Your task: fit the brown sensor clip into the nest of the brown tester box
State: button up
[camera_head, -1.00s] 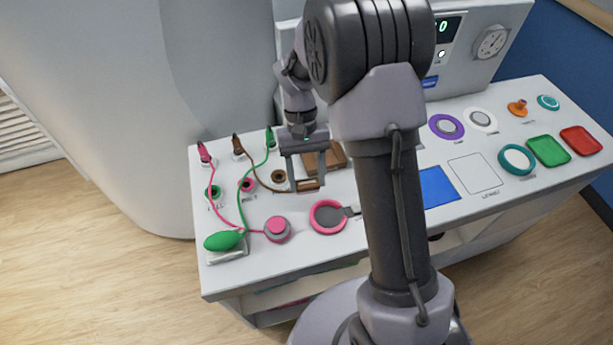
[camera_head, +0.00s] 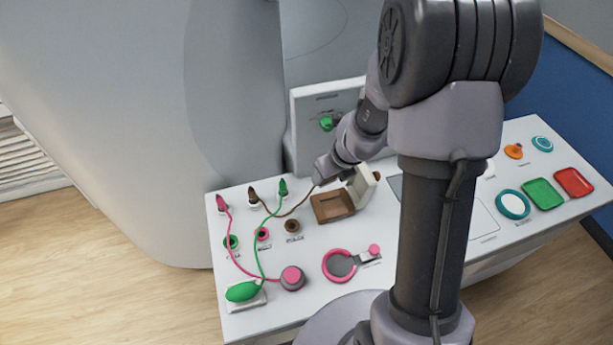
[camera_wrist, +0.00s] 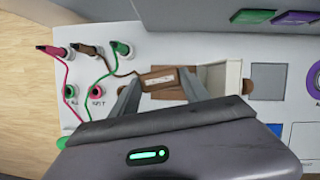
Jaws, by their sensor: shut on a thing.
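The brown sensor clip (camera_wrist: 158,78), with a pale label, is between the two grey fingers of my gripper (camera_wrist: 161,88) in the wrist view. My gripper is shut on it. A brown cable runs from the clip to the brown plug (camera_head: 253,195). The box also shows in the wrist view (camera_wrist: 168,96), partly covered by the clip. A cream upright lid (camera_head: 364,187) stands at its right.
Pink (camera_head: 222,204) and green (camera_head: 282,188) plugs with cables stand at the left, near coloured sockets. A grey panel (camera_head: 310,125) rises behind. Green (camera_head: 543,194) and red (camera_head: 574,183) trays lie at the far right.

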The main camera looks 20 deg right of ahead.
jog(key=f+b, duration=0.2)
jog(key=b, duration=0.1)
jog(key=d+f+m+b, duration=0.1)
jog(key=f+b, duration=0.2)
jog(key=s+d+f+m+h+b, duration=0.1)
jog(key=f+b, duration=0.2)
jog(key=shift+f, duration=0.25)
jog(key=shift+f+b, duration=1.3)
jog(key=shift+f, duration=0.1)
dwell(0.6)
jog(key=o, duration=1.4)
jog(key=shift+o, duration=0.2)
jog(key=shift+r, duration=0.1)
